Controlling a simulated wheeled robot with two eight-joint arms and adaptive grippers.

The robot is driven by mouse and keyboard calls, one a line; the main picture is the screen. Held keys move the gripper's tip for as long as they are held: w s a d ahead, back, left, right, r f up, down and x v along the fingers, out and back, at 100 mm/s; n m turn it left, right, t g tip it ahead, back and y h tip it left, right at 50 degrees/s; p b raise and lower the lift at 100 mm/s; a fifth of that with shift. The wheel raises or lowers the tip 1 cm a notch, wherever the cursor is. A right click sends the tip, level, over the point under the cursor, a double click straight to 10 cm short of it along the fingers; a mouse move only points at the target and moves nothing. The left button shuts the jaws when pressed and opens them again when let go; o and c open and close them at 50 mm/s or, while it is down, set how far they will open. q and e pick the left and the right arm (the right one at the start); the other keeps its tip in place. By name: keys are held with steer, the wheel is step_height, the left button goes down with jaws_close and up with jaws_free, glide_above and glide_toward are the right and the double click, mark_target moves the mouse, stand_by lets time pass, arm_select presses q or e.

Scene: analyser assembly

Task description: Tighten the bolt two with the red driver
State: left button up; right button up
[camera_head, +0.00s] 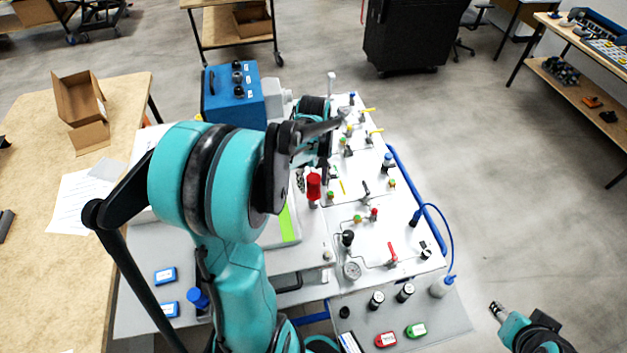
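The red driver (314,187) stands roughly upright over the panel of the analyser (315,240), near the middle of the head view. My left gripper (312,176) is just above and around the driver's top; my teal arm hides much of it. I cannot tell whether its fingers close on the handle. Bolt two cannot be made out; the driver's lower end and the spot below it are too small to read. My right gripper (497,309) hangs at the lower right over the floor, away from the panel, with no object visible in it.
Valves, a gauge (352,270) and a red-handled valve (392,252) crowd the panel's right side. A blue box (233,95) stands behind my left arm. A blue hose (440,215) loops off the right edge.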

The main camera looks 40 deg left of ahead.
arm_select(q)
jaws_close()
steer(key=shift+r, duration=0.1)
steer(key=shift+w+r+p, duration=0.1)
steer(key=shift+r+p, duration=0.25)
steer(key=shift+p, duration=0.05)
steer(key=shift+r+p, duration=0.5)
steer(key=shift+r, duration=0.25)
steer(key=shift+r+p, duration=0.45)
steer(key=shift+r, duration=0.15)
steer(key=shift+r+p, duration=0.8)
steer(key=shift+r, duration=0.4)
